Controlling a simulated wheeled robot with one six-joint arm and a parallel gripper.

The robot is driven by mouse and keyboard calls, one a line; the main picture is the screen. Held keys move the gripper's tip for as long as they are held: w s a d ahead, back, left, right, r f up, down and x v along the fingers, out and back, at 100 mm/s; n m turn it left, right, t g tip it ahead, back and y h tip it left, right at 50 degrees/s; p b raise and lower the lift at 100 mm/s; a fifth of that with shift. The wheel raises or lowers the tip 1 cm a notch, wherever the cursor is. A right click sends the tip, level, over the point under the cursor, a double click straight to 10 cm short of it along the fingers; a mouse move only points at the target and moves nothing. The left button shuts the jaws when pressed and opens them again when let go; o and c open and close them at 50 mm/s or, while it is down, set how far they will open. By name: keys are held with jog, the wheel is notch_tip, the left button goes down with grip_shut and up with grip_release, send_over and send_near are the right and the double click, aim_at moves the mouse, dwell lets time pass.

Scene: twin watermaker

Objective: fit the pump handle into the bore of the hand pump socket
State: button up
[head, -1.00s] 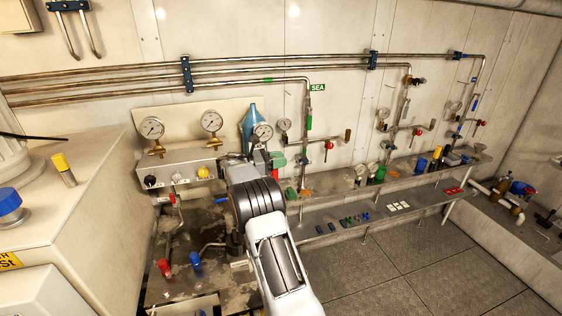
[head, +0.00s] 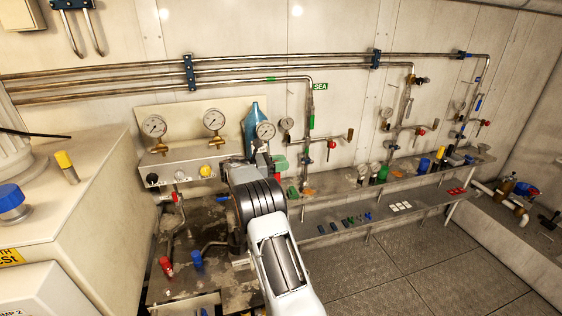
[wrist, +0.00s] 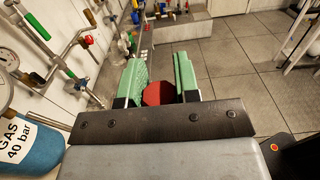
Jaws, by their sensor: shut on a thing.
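My gripper (wrist: 160,72) shows in the wrist view as two green fingers with a gap between them. It is shut on a red round-ended piece, which appears to be the pump handle (wrist: 158,94). Only its red end shows, and the rest is hidden below the fingers and the dark wrist bar. In the head view a green finger (head: 280,162) shows beyond my arm, above the left end of the shelf. The held piece is mostly hidden there. I cannot make out the hand pump socket or its bore in either view.
A blue gas bottle (wrist: 28,148) stands close at the left in the wrist view. Pipes with red-handled valves (head: 331,144) line the wall. A long shelf (head: 400,178) carries several small parts. The floor (head: 400,265) to the right is clear.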

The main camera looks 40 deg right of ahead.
jog(key=shift+f, duration=0.6)
jog(key=shift+p, duration=0.35)
dwell(1.0)
jog(key=shift+f+b, duration=1.4)
jog(key=shift+f, duration=1.4)
jog(key=o, duration=0.9)
jog(key=shift+c, duration=0.2)
jog(key=b+v, duration=0.3)
jog(key=v, duration=1)
jog(key=shift+a+b, duration=0.35)
jog(key=shift+a, duration=0.05)
jog(key=shift+w, duration=0.15)
